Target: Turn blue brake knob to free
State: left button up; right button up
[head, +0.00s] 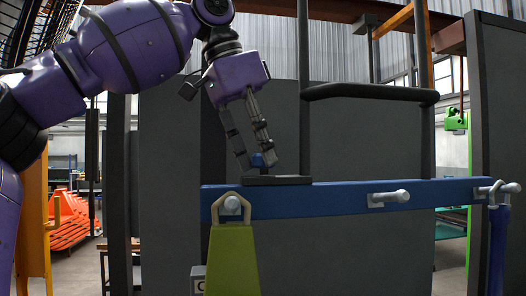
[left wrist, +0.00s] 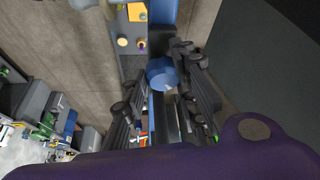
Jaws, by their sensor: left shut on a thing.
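The blue brake knob (head: 264,159) sits low on a dark base plate (head: 277,181) on top of the blue beam. In the left wrist view the knob (left wrist: 162,73) is a round blue cap with a small pale mark near its lower edge. My left gripper (head: 258,164) points down over it from above, with one finger on each side, and is shut on it. The fingers partly hide the knob in the head view. I cannot tell which setting the knob points to. My right gripper is not in view.
The blue beam (head: 335,198) runs across the front, with metal pegs (head: 388,197) and a yellow-green hanging part (head: 234,262). A black rail (head: 370,92) and grey panels stand behind. A panel with a yellow square (left wrist: 137,12) lies close by in the wrist view.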

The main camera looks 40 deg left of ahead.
pick_arm(q)
jog(key=m, duration=0.2)
jog(key=m+g+h, duration=0.1)
jog(key=shift+a+f+m, duration=0.15)
jog(key=shift+f+m, duration=0.05)
jog(key=shift+m, duration=0.2)
jog(key=shift+a+m+g+h+b, duration=0.15)
jog(key=shift+m+g+h+b, duration=0.4)
jog(key=shift+m, duration=1.35)
jog(key=o, duration=1)
jog(key=shift+s+r, duration=0.1)
jog(key=shift+s, duration=0.05)
jog(key=shift+a+r, duration=0.1)
jog(key=shift+r, duration=0.2)
jog(key=s+a, duration=0.6)
jog(key=a, duration=0.4)
jog(key=shift+a+r, duration=0.3)
jog(key=shift+a, duration=0.05)
jog(key=shift+w, duration=0.1)
